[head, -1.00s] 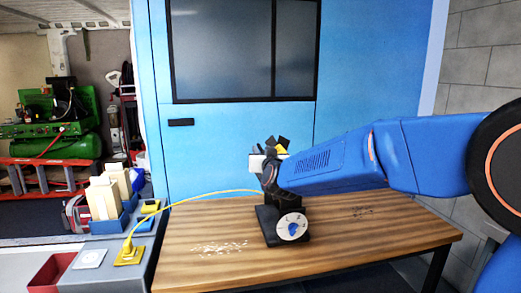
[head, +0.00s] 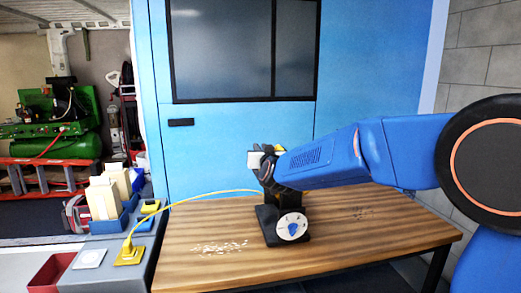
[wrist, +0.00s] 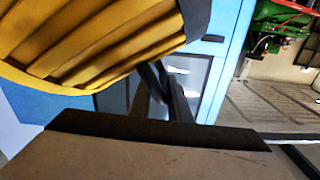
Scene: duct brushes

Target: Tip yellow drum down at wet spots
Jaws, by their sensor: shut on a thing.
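The yellow drum (wrist: 95,40) fills the upper left of the wrist view, ribbed and tilted, with a dark rim. My gripper (wrist: 155,75) has dark fingers close together at the drum's lower right edge. It is shut on the drum; the contact itself is partly hidden. In the head view my gripper is above the middle of the wooden table. Below it a black base (head: 268,228) carries a white disc (head: 291,227) with a blue drop mark.
The wooden table (head: 330,235) has whitish flecks (head: 220,248) at front left and dark specks (head: 361,213) at right. A yellow cable (head: 200,195) arcs from a yellow connector (head: 130,255) towards my gripper. A grey side counter (head: 90,275) holds blue bins; a blue cabinet (head: 220,150) stands behind.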

